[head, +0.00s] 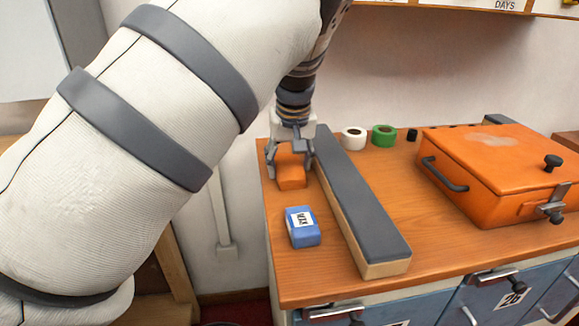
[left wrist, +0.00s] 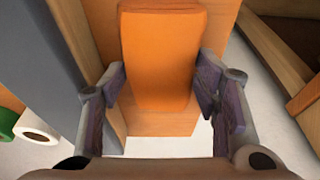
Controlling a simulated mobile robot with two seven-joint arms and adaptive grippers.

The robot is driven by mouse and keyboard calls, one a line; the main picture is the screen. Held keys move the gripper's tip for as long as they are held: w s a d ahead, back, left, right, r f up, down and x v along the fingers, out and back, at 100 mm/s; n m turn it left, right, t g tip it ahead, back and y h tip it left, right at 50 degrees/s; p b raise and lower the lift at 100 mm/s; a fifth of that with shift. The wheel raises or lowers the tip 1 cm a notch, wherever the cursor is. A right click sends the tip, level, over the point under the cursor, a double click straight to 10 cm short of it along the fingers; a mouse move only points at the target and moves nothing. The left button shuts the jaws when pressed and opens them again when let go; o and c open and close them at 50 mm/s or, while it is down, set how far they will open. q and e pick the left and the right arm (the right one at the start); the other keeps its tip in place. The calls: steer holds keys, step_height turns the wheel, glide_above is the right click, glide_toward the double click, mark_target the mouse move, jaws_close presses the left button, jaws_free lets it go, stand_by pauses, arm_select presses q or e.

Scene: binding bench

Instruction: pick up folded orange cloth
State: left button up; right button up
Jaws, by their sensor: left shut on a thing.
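The folded orange cloth (head: 291,181) is a small block-like bundle at the far left end of the wooden bench. My left gripper (head: 290,168) comes down over it from above, with a finger on either side. The left wrist view shows the orange cloth (left wrist: 160,55) between the two dark finger pads (left wrist: 161,85), and the gripper is shut on it. The cloth looks at or very near the bench top; I cannot tell if there is a gap below it. My right gripper is not in view.
A long grey-topped bar (head: 360,200) lies just right of the cloth. A blue labelled block (head: 302,232) sits nearer. White (head: 354,138) and green (head: 384,135) tape rolls stand behind the bar. An orange case (head: 495,170) fills the right. The bench's left edge is close.

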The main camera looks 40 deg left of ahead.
mark_target(290, 164)
arm_select(q)
steer(key=shift+r, duration=0.35)
steer(key=v, duration=0.3)
steer(key=shift+w+r, duration=0.2)
steer(key=shift+r, duration=0.05)
steer(key=d+r, duration=0.1)
steer(key=r, duration=0.1)
steer(key=s+d+r+p, duration=0.1)
steer(key=d+r, duration=0.1)
steer(key=shift+s+d+r, duration=0.1)
steer(key=shift+s+r, duration=0.05)
steer(key=shift+r, duration=0.1)
steer(key=s+d+r, duration=0.3)
steer(key=d+r, duration=0.1)
steer(key=d, duration=0.5)
steer(key=shift+s+r+p, duration=0.15)
steer(key=shift+s+p, duration=0.2)
steer(key=shift+s, duration=0.05)
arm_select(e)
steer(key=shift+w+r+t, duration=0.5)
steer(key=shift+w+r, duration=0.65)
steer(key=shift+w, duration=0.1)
arm_select(q)
steer(key=shift+d, duration=0.1)
